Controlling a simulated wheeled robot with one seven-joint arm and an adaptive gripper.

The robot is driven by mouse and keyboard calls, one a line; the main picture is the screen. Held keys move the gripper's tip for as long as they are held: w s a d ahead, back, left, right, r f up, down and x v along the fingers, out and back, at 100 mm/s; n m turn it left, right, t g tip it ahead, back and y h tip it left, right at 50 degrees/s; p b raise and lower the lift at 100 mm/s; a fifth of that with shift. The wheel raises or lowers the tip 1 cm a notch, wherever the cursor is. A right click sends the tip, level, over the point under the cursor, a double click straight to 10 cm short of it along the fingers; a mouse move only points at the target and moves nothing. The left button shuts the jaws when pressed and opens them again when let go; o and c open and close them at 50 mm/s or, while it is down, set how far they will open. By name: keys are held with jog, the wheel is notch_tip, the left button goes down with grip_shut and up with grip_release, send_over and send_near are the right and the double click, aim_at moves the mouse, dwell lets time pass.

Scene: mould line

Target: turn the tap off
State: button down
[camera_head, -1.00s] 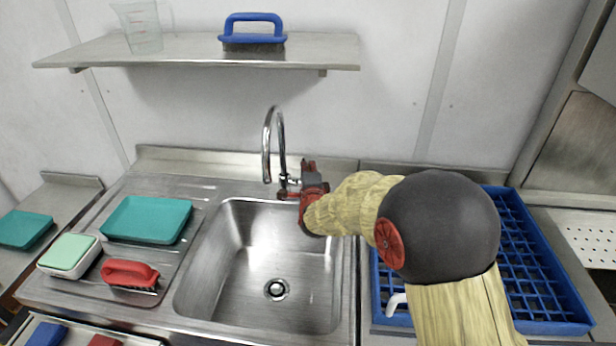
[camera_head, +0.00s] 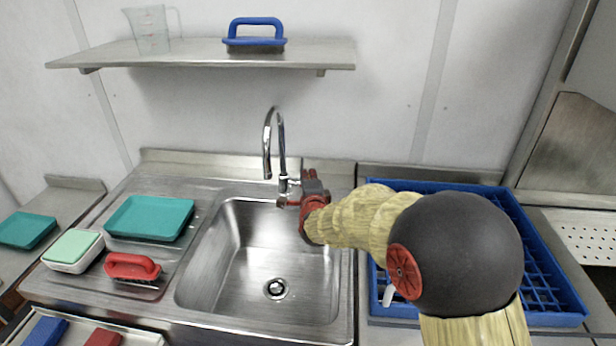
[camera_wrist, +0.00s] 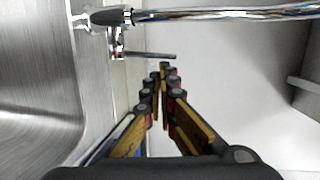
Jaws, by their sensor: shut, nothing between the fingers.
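The chrome tap (camera_head: 281,150) stands upright at the sink's back edge, its curved spout over the basin. It also shows in the wrist view (camera_wrist: 112,17), with a thin lever (camera_wrist: 150,54) pointing right from its body. My gripper (camera_head: 304,180) is beside the tap's body, on its right. In the wrist view my gripper (camera_wrist: 166,72) is shut and empty, its fingertips close to the lever's free end. I cannot tell if they touch. No water stream is visible from the spout. The gripper partly hides the lever side in the head view.
The steel sink (camera_head: 215,270) is empty. Left of it are a teal tray (camera_head: 150,218), a white tub with a green top (camera_head: 73,250) and a red-handled brush (camera_head: 132,267). A blue crate (camera_head: 560,280) stands right. A shelf (camera_head: 200,54) hangs above.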

jog(key=s+r+p, duration=0.2)
jog(key=s+r, duration=0.1)
jog(key=s, duration=0.5)
jog(key=s+a+f+n+g+y, duration=0.2)
jog(key=s+a+f+n+g, duration=0.15)
jog(key=f+n, duration=0.45)
jog(key=s+f+n+g, duration=0.5)
jog(key=s, duration=0.7)
jog(key=s+d+r+n+g, duration=0.1)
jog(key=s+d+r+n, duration=0.2)
jog(key=s, duration=0.4)
jog(key=s+d+r+n+g+h, duration=0.1)
jog(key=s+d+r+g, duration=0.15)
jog(key=s+d, duration=0.35)
jog(key=s+d+r+n+g, duration=0.1)
jog(key=s+d+r+n, duration=0.15)
jog(key=s, duration=0.55)
jog(key=s+d+r+m+t+h, duration=0.1)
jog(key=s+d+r+t, duration=0.1)
jog(key=d+r, duration=0.3)
notch_tip(320, 180, up, 2)
jog(key=shift+s+t+p, duration=0.3)
jog(key=shift+s, duration=0.2)
jog(key=shift+m, duration=0.25)
